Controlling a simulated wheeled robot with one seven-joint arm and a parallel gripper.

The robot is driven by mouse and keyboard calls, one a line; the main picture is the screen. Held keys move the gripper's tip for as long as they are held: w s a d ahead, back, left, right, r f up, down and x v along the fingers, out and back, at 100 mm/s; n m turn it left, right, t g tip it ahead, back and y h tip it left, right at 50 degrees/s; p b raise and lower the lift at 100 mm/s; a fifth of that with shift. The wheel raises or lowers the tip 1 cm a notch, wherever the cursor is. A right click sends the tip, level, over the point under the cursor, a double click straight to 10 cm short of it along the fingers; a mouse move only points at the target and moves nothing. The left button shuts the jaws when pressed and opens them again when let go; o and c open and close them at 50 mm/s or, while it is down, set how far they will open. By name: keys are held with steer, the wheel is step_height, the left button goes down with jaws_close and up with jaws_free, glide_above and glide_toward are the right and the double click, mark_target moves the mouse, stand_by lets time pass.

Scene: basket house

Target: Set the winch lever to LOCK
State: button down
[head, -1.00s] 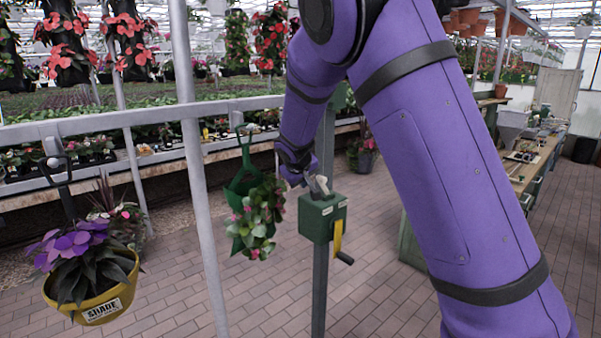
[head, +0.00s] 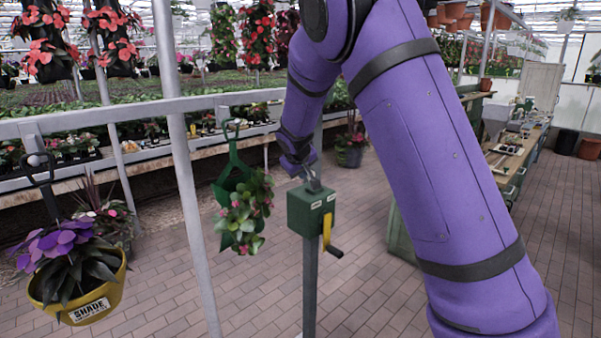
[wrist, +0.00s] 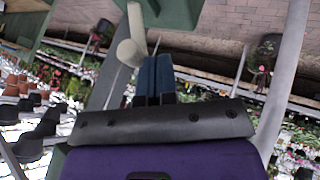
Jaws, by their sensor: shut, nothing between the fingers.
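The green winch box (head: 300,215) stands on a grey-green post, with small white labels on its upper faces that I cannot read. A yellow strip (head: 327,228) and a dark crank handle (head: 335,251) are on its right side. My gripper (head: 313,184) is shut and empty just over the box top. In the wrist view, a pale round-ended lever (wrist: 130,52) runs from the green box (wrist: 172,12) and lies beside my dark fingers (wrist: 155,75), on their left. I cannot tell if they touch. The lever's setting cannot be read.
A green hanging basket (head: 228,190) with a pink-flowered plant hangs left of the winch. A yellow basket (head: 95,300) marked SHADE hangs at the front left. A grey pole (head: 185,165) and a rail (head: 95,114) stand close by. A workbench (head: 518,160) is at the right; brick floor is open.

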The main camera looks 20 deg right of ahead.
steer(key=shift+d+r, duration=0.1)
steer(key=shift+d, duration=0.05)
steer(key=shift+w+d+r+m+g+y, duration=0.25)
steer(key=shift+d+r+y, duration=0.2)
steer(key=shift+d+y, duration=0.3)
steer(key=shift+w+d+r+m+g+y, duration=0.15)
steer(key=shift+w+d+r+g+y, duration=0.25)
steer(key=shift+d+y, duration=0.3)
steer(key=w+d+m+g+y, duration=0.1)
steer(key=w+d+g+y, duration=0.1)
steer(key=d+y, duration=0.5)
steer(key=shift+w+d+m+g, duration=0.35)
steer(key=shift+w+d, duration=0.2)
steer(key=shift+d, duration=0.5)
steer(key=shift+d+f+y, duration=0.1)
steer(key=shift+y, duration=0.15)
